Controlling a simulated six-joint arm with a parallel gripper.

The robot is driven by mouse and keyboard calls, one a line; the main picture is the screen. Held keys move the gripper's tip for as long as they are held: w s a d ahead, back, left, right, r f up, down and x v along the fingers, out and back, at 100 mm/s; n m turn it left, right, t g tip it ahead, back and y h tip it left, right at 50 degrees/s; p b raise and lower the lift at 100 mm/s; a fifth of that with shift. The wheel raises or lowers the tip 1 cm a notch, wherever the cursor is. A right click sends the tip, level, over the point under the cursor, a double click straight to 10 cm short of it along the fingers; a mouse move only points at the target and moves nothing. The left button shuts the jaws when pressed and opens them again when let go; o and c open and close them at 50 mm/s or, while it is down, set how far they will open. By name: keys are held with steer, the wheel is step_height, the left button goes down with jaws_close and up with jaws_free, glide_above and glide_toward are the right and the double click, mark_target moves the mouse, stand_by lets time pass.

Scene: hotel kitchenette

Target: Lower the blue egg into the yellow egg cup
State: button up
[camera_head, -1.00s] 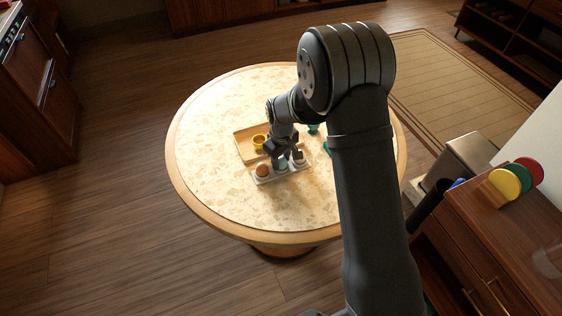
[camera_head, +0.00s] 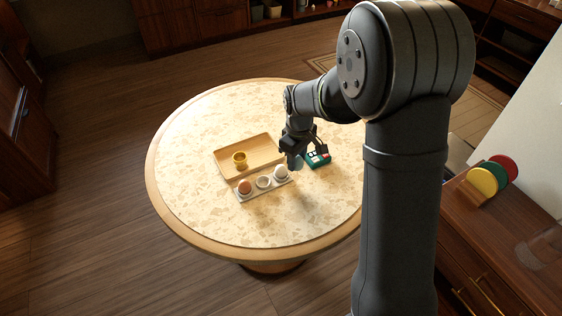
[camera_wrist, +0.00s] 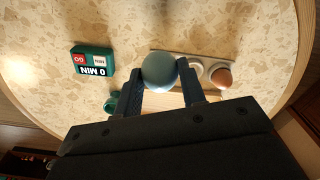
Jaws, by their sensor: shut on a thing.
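The blue egg (camera_wrist: 159,70) is held between the two fingers of my gripper (camera_wrist: 161,80) in the wrist view. In the head view my gripper (camera_head: 298,150) holds the blue egg (camera_head: 296,162) above the table, just right of the egg holder. The yellow egg cup (camera_head: 240,157) stands upright on the wooden tray (camera_head: 265,146), left of my gripper and apart from it. The cup is not visible in the wrist view.
A green timer (camera_head: 318,160) lies right of my gripper. A teal object (camera_wrist: 112,102) shows in the wrist view. The table's front is clear.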

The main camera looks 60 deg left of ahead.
steer(key=shift+w+d+r, duration=0.15)
steer(key=shift+w+r, duration=0.1)
steer(key=shift+r, duration=0.25)
steer(key=s+a+f, duration=0.1)
steer(key=s+a, duration=0.5)
steer(key=a, duration=0.3)
steer(key=s+a, duration=0.6)
steer(key=a, duration=0.2)
steer(key=shift+a+f, duration=0.4)
steer(key=shift+s+f, duration=0.1)
steer(key=shift+f, duration=0.8)
steer(key=shift+f, duration=2.45)
stand_by(0.7)
